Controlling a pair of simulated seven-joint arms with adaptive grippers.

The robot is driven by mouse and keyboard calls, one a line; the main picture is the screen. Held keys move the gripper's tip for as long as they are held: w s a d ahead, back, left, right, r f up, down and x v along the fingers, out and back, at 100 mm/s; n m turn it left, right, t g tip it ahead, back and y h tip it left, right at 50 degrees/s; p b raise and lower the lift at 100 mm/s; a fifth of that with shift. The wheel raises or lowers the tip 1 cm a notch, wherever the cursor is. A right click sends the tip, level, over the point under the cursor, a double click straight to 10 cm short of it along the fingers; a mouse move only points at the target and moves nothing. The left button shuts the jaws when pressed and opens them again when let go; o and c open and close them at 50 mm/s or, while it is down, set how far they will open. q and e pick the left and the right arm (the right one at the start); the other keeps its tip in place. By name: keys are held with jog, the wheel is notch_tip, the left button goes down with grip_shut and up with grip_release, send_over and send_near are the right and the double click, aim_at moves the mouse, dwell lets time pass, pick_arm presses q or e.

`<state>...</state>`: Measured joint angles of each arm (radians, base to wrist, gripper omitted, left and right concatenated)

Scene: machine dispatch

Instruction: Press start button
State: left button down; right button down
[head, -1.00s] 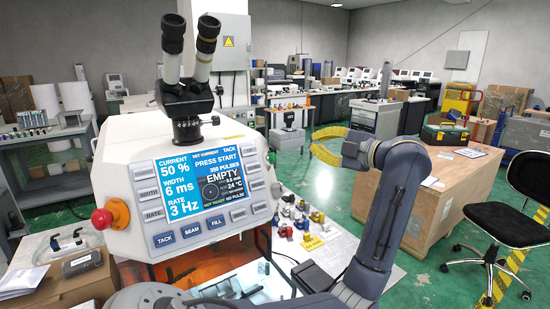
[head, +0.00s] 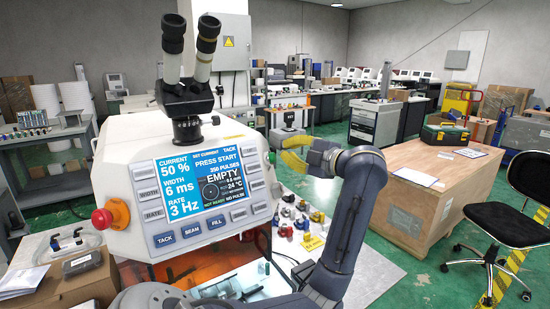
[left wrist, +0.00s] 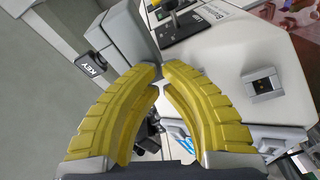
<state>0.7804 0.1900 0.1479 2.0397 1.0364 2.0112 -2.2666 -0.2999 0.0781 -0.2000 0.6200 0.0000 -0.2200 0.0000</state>
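The welding machine's control panel (head: 185,232) faces me in the head view. Its blue screen (head: 205,188) reads PRESS START, EMPTY and a status line in small type. Grey buttons flank the screen, and TACK, SEAM and FILL buttons (head: 190,231) sit below. I cannot read which button is start. My left gripper (head: 282,152) is at the panel's upper right side, its yellow fingers pointing left towards the machine. In the left wrist view the fingers (left wrist: 159,76) curve together with their tips nearly meeting and nothing held. A small square switch (left wrist: 263,84) shows on the white housing.
Black eyepieces (head: 190,65) stand above the panel. A red knob (head: 102,219) is on its left side. Small coloured parts (head: 300,218) lie on the table below my left arm. A wooden crate (head: 430,205) and black chair (head: 500,220) stand right.

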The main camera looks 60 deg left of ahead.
pick_arm(q)
jog(key=shift+s+a+f, duration=0.3)
jog(key=shift+s+a, duration=0.45)
jog(key=shift+s, duration=0.1)
dwell(3.3)
jog(key=shift+w, duration=0.1)
jog(key=shift+w+d+r, duration=0.2)
jog(key=shift+w+d, duration=0.05)
jog(key=shift+d, duration=0.05)
jog(key=shift+w+d, duration=0.2)
jog(key=shift+w, duration=0.1)
jog(key=shift+w+d+r, duration=0.1)
jog(key=shift+w+d, duration=0.1)
jog(key=shift+w+d+r, duration=0.4)
jog(key=shift+w+d, duration=0.3)
jog(key=shift+d, duration=0.1)
jog(key=shift+w+d+r, duration=0.35)
jog(key=shift+w+d, duration=0.35)
jog(key=shift+d, duration=0.05)
